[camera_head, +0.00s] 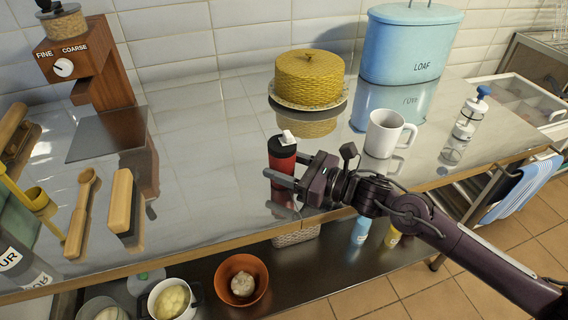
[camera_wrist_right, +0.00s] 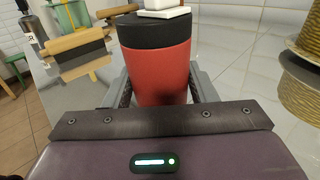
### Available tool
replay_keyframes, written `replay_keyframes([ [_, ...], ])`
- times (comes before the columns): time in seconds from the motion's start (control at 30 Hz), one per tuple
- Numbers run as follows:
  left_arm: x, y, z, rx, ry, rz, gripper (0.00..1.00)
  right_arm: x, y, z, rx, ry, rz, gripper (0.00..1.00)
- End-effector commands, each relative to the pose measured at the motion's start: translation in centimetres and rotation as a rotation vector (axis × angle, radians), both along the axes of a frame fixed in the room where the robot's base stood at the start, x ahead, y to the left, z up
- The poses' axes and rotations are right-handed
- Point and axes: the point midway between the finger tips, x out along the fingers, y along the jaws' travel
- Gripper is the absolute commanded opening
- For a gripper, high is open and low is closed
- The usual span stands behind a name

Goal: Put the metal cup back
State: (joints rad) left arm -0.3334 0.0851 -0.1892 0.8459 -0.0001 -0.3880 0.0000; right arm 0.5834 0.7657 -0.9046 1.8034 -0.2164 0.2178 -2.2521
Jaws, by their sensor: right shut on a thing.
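A red cup with a black top band and a white piece on top (camera_head: 282,160) is upright over the shiny metal counter (camera_head: 215,165), near its front edge. My right gripper (camera_head: 283,169) is shut on the red cup, with fingers on both sides of it. In the right wrist view the red cup (camera_wrist_right: 157,72) fills the space between the fingers. Its lower end is partly hidden there by my gripper. I cannot tell whether its base touches the counter. My left gripper is not in view.
Behind stand a yellow cake cover (camera_head: 309,78) on a stand, a blue bread bin (camera_head: 408,45), a white mug (camera_head: 388,134) and a glass press (camera_head: 466,118). A coffee grinder (camera_head: 88,60) and a wooden spoon (camera_head: 80,210) are left. Bowls sit on the lower shelf (camera_head: 335,262).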

Motion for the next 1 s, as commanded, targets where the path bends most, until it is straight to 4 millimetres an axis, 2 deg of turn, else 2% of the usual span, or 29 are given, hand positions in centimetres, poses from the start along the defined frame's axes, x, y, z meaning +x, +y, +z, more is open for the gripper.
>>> replay_keyframes([
  [0.33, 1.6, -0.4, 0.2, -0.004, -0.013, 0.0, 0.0, 0.0, 0.0, -0.3, 0.0, -0.001, 0.0, 0.25],
  [0.37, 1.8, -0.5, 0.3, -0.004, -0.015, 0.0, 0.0, 0.0, 0.0, -0.4, 0.0, -0.001, 0.0, 0.53],
  [0.53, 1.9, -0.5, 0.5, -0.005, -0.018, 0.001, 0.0, 0.0, 0.0, -0.3, 0.0, -0.001, 0.0, 0.73],
  [0.9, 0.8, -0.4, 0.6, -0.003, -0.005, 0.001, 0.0, 0.0, 0.0, 0.1, 0.0, 0.0, 0.0, 0.73],
  [0.97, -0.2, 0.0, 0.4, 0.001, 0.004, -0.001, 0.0, 0.0, 0.0, 0.4, 0.0, 0.0, 0.0, 0.73],
  [1.0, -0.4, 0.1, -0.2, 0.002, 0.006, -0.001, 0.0, -0.3, -0.8, -0.1, -0.003, 0.0, -0.003, 0.73],
])
